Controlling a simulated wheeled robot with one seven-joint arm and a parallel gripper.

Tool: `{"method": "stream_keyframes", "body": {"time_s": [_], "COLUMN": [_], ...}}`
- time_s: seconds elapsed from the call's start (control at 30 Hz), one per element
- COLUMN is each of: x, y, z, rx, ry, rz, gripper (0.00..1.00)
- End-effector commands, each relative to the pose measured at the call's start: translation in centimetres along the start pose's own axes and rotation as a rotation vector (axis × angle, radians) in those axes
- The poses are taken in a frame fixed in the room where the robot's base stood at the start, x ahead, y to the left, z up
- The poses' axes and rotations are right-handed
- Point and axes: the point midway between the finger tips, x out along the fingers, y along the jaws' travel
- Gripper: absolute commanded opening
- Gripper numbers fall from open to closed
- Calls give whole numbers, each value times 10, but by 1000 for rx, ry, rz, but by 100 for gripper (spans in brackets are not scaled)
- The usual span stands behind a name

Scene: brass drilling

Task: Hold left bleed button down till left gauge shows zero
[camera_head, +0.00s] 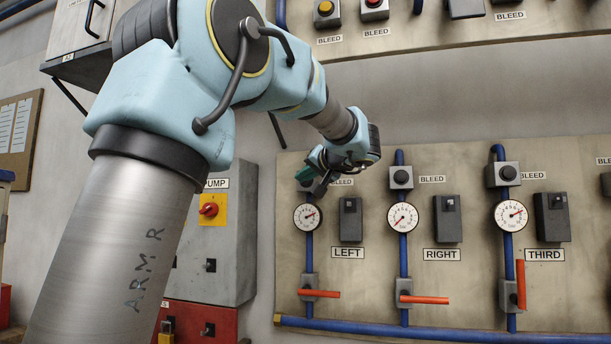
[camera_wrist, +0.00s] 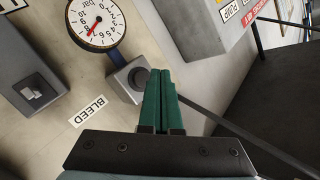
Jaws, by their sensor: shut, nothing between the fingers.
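The left gauge (camera_head: 307,217) is a round white dial above the LEFT label; its red needle points to the upper right, off zero. It also shows, turned over, in the wrist view (camera_wrist: 93,22). The left bleed button (camera_wrist: 139,78) is a dark round button on a grey box (camera_wrist: 124,84) beside the BLEED label. In the head view my gripper and wrist hide it. My gripper (camera_head: 305,177) is shut and empty, its green fingers (camera_wrist: 160,73) together. Their tips overlap the button box's edge in the wrist view; I cannot tell whether they touch the button.
The middle gauge (camera_head: 402,217) and third gauge (camera_head: 510,215) stand to the right, with their own bleed buttons. A grey pump cabinet (camera_head: 215,260) stands left of the panel. Dark switch boxes (camera_head: 351,220) and red-handled valves (camera_head: 318,293) stick out from the panel.

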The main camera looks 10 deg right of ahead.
Motion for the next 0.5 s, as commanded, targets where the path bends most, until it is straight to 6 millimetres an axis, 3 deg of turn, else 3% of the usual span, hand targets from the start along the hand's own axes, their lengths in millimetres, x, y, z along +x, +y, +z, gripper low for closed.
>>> {"method": "stream_keyframes", "body": {"time_s": [0.5], "x": [9], "y": [6], "z": [-6], "rx": [0], "ry": [0], "rz": [0], "gripper": [0]}}
